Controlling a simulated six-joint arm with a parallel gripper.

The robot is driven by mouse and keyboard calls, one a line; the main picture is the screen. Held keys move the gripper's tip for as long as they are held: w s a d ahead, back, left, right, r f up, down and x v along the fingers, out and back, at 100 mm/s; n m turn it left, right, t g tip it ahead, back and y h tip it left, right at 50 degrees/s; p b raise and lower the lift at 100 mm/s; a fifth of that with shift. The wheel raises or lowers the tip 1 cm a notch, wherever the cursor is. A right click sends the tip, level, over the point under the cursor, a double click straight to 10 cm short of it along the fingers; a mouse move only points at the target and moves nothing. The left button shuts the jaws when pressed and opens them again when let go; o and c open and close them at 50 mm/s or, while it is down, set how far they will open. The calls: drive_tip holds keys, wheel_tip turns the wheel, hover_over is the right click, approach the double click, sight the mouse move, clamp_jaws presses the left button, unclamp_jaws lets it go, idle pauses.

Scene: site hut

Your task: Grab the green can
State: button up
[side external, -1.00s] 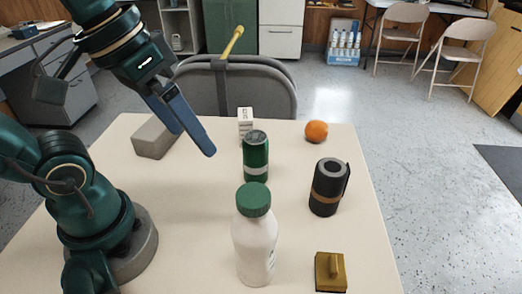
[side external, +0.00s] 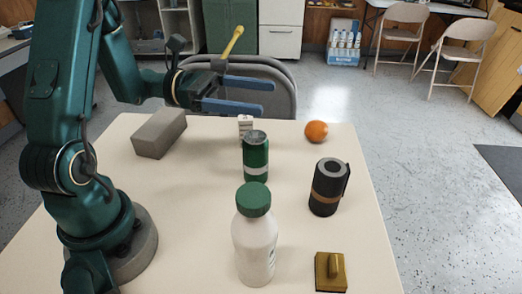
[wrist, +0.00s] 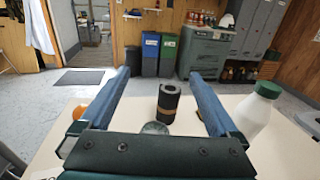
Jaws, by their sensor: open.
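The green can (side external: 256,158) with a grey band stands upright near the middle of the table in the side view. In the wrist view only the can's grey top (wrist: 155,128) shows; the gripper's body hides the rest. My gripper (side external: 267,98) is open and empty, with blue fingers held level and pointing right. In the side view it appears above the can's top, apart from it. In the wrist view the gripper's fingertips (wrist: 160,75) are wide apart, with the can's top low between the finger bases.
A white bottle with green cap (side external: 255,245) stands in front of the can. A black mug (side external: 327,190), an orange (side external: 316,131) and a brass-coloured block (side external: 330,271) are to the right.

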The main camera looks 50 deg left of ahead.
sight(267, 155)
wheel_tip(267, 155, down, 12)
drive_tip(key=shift+f, duration=0.2)
drive_tip(key=shift+w+d+f, duration=0.1)
drive_tip(key=shift+d+f, duration=0.15)
drive_tip(key=shift+d, duration=0.1)
drive_tip(key=shift+x, duration=1.2)
drive_tip(key=c, duration=1.4)
drive_tip(key=shift+r, duration=0.15)
